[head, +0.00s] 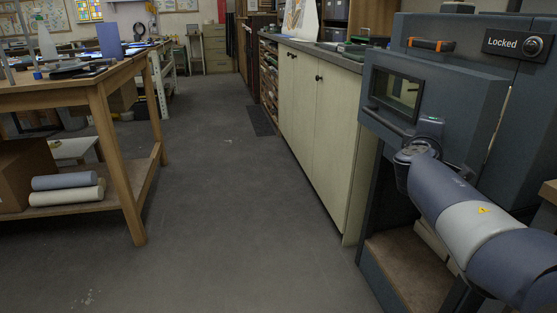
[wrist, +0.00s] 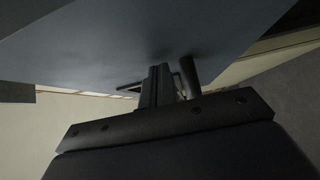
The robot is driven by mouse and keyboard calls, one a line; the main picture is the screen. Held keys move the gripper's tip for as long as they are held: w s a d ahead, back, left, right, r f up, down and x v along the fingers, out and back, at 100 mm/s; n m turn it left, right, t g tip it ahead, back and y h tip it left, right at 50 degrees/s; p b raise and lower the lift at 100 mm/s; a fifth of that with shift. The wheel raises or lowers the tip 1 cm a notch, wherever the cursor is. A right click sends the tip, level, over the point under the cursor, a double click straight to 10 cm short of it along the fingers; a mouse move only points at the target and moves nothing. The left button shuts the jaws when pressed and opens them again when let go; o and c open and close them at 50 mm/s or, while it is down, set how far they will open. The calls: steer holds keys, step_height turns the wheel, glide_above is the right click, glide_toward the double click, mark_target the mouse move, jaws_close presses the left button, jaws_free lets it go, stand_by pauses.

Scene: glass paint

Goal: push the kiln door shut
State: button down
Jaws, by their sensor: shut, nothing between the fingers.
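The kiln door (head: 462,105) is blue-grey, with a small window (head: 396,92) and a dark handle bar (head: 385,124) across its front. A pale line runs between the door's right edge and the kiln body (head: 525,110); I cannot tell how wide the gap is. My arm reaches in from the lower right to the lower part of the door. My gripper (wrist: 158,85) is shut and empty, close to the door face (wrist: 150,40) in the wrist view. A dark round bar, probably the handle, is beside the fingers (wrist: 188,77). Contact is unclear.
A panel on the kiln reads "Locked" (head: 503,42), with a knob beside it. An orange-and-black tool (head: 431,44) is in front of the kiln's upper part. Pale cabinets (head: 315,110) stand to its left. A wooden workbench (head: 130,70) stands left; the floor between is clear.

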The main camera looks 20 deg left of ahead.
steer(key=w+d, duration=0.1)
steer(key=d, duration=0.1)
steer(key=w+d+b, duration=0.1)
steer(key=w+d, duration=0.1)
steer(key=d, duration=0.1)
steer(key=shift+w+d+b, duration=0.25)
steer(key=shift+d+b, duration=0.05)
steer(key=shift+w+d, duration=0.1)
steer(key=shift+d, duration=0.1)
steer(key=shift+r, duration=0.1)
steer(key=shift+a, duration=0.2)
steer(key=a+b+v, duration=0.1)
steer(key=a+v, duration=0.1)
steer(key=v, duration=1.1)
steer(key=shift+w+a, duration=0.3)
